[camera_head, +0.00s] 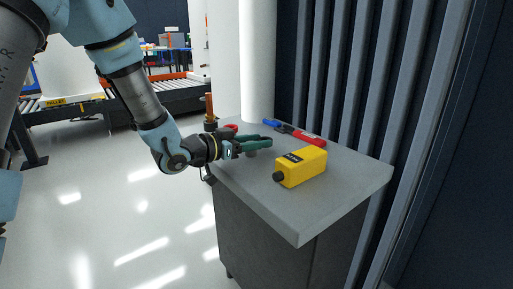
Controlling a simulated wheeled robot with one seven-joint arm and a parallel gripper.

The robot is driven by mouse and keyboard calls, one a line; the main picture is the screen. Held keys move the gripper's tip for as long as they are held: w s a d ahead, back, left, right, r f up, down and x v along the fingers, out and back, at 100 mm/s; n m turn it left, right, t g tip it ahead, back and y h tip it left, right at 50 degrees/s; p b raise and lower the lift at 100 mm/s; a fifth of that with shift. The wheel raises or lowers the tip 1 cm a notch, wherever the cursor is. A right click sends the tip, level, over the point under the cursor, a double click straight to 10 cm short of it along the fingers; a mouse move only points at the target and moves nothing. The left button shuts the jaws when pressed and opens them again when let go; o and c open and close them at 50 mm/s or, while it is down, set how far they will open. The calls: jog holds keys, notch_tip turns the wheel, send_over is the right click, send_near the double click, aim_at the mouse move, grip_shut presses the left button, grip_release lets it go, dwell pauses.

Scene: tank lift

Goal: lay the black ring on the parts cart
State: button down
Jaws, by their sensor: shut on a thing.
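The grey-topped cabinet (340,190), which appears to be the parts cart, stands right of centre. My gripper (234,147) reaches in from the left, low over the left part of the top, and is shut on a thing. The black ring cannot be made out clearly; my gripper and wrist hide much of that spot. A small dark curved piece (208,175) shows just below my wrist at the cart's left edge; I cannot tell whether it is part of the ring. A dark green two-pronged shape (255,144) shows at my gripper's front.
A yellow box (301,166) with a black cap lies on the cart top. Red and blue tools (300,134) lie behind it. An orange-brown upright item (210,110) stands at the back left. The top's front right is bare. A white column and ribbed wall stand behind.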

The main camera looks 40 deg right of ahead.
jog(key=shift+f, duration=0.75)
jog(key=shift+f, duration=0.1)
jog(key=shift+c, duration=1.8)
grip_release()
jog(key=shift+r, duration=0.2)
jog(key=a+r, duration=0.1)
jog(key=a, duration=1.1)
jog(key=shift+w+r, duration=0.3)
jog(key=shift+w, duration=0.05)
